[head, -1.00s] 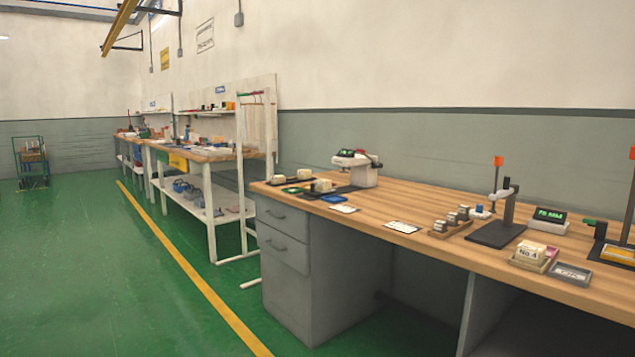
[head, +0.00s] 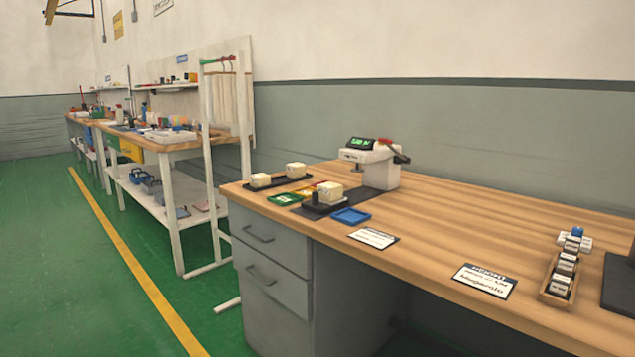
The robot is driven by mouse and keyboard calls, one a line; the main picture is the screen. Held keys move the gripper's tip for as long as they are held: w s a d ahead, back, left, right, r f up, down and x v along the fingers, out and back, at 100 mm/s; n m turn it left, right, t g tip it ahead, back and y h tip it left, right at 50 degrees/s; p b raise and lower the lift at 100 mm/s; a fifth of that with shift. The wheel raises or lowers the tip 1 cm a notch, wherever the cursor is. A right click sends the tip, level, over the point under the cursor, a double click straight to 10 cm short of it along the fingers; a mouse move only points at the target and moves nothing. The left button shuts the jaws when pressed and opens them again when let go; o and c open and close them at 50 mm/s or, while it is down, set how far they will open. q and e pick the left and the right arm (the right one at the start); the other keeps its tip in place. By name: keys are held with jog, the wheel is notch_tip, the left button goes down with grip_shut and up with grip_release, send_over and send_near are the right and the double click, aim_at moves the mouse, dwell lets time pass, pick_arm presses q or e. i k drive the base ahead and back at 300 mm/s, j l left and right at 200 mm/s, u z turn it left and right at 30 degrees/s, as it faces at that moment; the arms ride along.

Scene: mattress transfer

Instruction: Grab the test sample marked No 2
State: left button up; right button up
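No sample marked No 2 can be read in the head view. Pale block-shaped samples stand at the left end of the wooden desk: one (head: 261,180) and another (head: 295,170) on a dark tray, and a third (head: 329,192) on a dark holder nearer the front. Any marks on them are too small to read. Several small blocks with dark marks (head: 565,263) stand in a wooden rack (head: 556,299) at the right. Neither of my grippers is in view.
A white tester with a green display (head: 372,165) stands behind the samples. Green (head: 285,199) and blue (head: 351,216) trays and two printed cards (head: 374,238) (head: 485,281) lie on the desk (head: 440,225). A white-framed bench (head: 165,150) stands beyond. Green floor (head: 60,270) is clear at left.

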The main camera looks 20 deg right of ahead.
aim_at(331, 192)
jog(key=i+z, duration=0.2)
jog(key=i, duration=0.2)
jog(key=i+j+z, duration=0.2)
jog(key=i, duration=0.2)
jog(key=i+j+z, duration=0.25)
jog(key=i, duration=0.15)
jog(key=l+z, duration=0.2)
jog(key=j, duration=0.1)
